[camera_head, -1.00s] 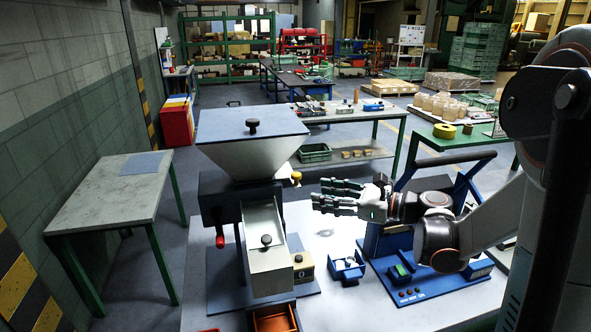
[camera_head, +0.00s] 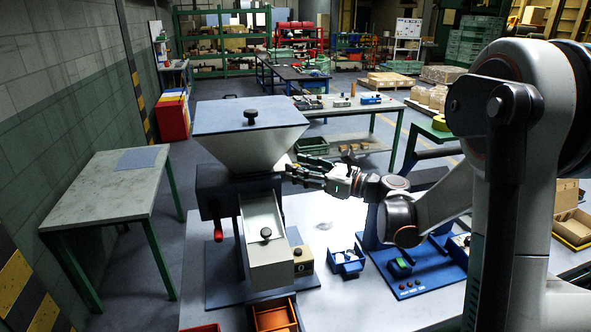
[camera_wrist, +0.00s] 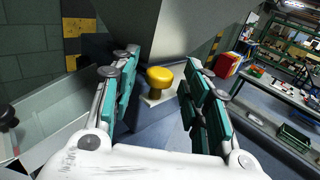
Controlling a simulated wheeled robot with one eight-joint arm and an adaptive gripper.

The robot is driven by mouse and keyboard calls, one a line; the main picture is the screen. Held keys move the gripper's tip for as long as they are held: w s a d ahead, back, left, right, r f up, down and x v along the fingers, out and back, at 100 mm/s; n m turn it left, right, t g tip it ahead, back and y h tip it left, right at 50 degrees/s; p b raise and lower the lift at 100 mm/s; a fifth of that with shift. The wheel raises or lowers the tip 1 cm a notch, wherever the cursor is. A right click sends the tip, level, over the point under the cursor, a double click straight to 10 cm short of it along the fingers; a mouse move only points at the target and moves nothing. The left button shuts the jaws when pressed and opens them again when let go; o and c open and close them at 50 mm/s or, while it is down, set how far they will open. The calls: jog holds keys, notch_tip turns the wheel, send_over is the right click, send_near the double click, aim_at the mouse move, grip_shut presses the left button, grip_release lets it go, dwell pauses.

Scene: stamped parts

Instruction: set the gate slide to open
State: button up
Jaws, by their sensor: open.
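The hopper (camera_head: 245,150), with a grey-blue lid, stands on a dark machine body left of centre. A yellow knob (camera_wrist: 160,77) on a small pale slide piece (camera_wrist: 156,98) juts out beneath the hopper's sloping wall in the wrist view. My gripper (camera_head: 291,173) is at the hopper's right side in the head view, its fingers pointing left. The fingers are open, one on each side of the knob, with gaps showing in the wrist view. In the head view the fingers hide the knob.
A red-handled lever (camera_head: 218,232) hangs at the left. A blue fixture (camera_head: 346,262) and a blue-based device (camera_head: 415,282) stand on the table right of the machine.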

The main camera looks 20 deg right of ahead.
jog(key=shift+x, duration=0.9)
grip_shut()
jog(key=d+b, duration=0.1)
jog(key=d, duration=0.4)
jog(key=shift+d, duration=0.1)
